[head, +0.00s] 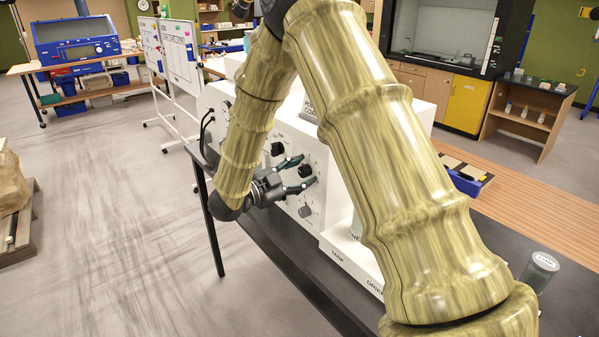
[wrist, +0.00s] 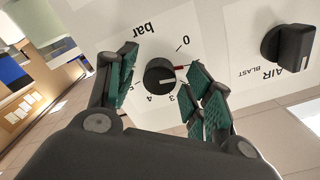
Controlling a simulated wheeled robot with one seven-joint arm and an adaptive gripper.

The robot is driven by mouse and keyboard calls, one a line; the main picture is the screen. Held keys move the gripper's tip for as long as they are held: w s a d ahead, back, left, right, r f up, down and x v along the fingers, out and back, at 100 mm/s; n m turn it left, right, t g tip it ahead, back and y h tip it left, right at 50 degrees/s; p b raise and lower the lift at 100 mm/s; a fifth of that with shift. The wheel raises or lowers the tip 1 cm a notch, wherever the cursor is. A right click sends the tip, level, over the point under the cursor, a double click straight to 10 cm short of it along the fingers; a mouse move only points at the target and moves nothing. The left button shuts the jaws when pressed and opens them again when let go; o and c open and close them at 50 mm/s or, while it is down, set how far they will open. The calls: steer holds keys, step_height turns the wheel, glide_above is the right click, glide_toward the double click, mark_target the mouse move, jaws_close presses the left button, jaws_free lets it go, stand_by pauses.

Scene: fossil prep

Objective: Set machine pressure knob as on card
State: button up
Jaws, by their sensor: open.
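The pressure knob (wrist: 158,75) is a round black knob on the white machine panel, with a printed scale and "bar" around it. In the wrist view the picture is tilted and the scale's 0 is at upper right, 3 and 4 below the knob. In the head view my gripper (head: 298,173) is at the machine's front (head: 328,210). I cannot make out a setting card.
A black AIR BLAST knob (wrist: 288,46) is right of the pressure knob in the wrist view. The machine stands on a black table (head: 285,262). A clear labelled jar (head: 541,268) stands at right. Whiteboards (head: 178,50) are behind; the floor at left is open.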

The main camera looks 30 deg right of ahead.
steer(key=c, duration=1)
steer(key=shift+c, duration=0.2)
steer(key=shift+f+m+b, duration=0.2)
steer(key=shift+m+b, duration=0.1)
steer(key=shift+b, duration=0.55)
steer(key=m+b, duration=0.2)
steer(key=b, duration=0.2)
steer(key=shift+f+b, duration=0.2)
steer(key=shift+b, duration=0.1)
steer(key=m+b, duration=0.3)
steer(key=b, duration=0.4)
steer(key=shift+m, duration=0.3)
steer(key=shift+s+r+m+b, duration=0.15)
steer(key=shift+m+b, duration=0.35)
steer(key=shift+b, duration=0.55)
steer(key=shift+r+m+b, duration=0.15)
steer(key=shift+m+b, duration=0.25)
steer(key=shift+b, duration=0.1)
